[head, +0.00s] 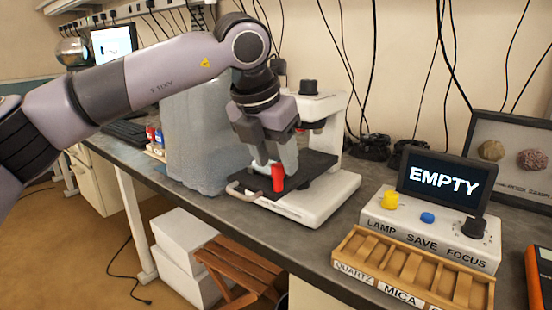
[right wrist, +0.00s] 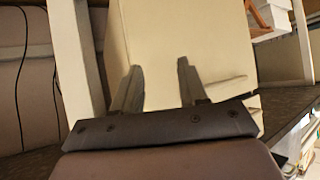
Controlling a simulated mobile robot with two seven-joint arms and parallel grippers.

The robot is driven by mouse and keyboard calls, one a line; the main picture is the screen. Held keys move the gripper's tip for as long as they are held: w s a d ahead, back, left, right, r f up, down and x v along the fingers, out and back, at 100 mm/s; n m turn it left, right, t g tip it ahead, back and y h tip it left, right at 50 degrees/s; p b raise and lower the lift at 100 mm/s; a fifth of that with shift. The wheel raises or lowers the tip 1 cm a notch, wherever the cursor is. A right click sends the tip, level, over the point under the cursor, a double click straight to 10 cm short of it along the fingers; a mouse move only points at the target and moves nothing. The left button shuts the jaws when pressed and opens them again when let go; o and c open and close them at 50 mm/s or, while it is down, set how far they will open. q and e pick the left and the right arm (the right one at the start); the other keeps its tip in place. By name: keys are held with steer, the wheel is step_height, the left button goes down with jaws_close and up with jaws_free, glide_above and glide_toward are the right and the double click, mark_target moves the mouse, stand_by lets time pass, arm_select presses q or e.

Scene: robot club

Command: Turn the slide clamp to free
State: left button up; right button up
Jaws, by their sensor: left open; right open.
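A white microscope (head: 343,183) stands on the grey bench with a dark stage (head: 315,166). A red upright piece, apparently the handle of the slide clamp (head: 278,179), stands at the stage's front left. My left gripper (head: 276,168) is open and points down right over it. Its fingertips are at the red piece's upper end; I cannot tell whether they touch it. The clamp's base and any slide are hidden or too small to make out. My right gripper (right wrist: 153,84) is open and empty, in front of a plain beige panel away from the microscope.
A control box (head: 430,228) with a yellow knob, blue button and black knob stands right of the microscope. Its screen (head: 440,181) reads "EMPTY". A wooden slide rack (head: 345,245) lies in front. A cloudy translucent cover (head: 190,135) stands left. A wooden stool (head: 236,268) is below the bench.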

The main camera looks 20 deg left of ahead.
arm_select(q)
steer(key=shift+w+d+f, duration=0.1)
steer(key=shift+w+f, duration=0.05)
steer(key=shift+f, duration=0.25)
jaws_close()
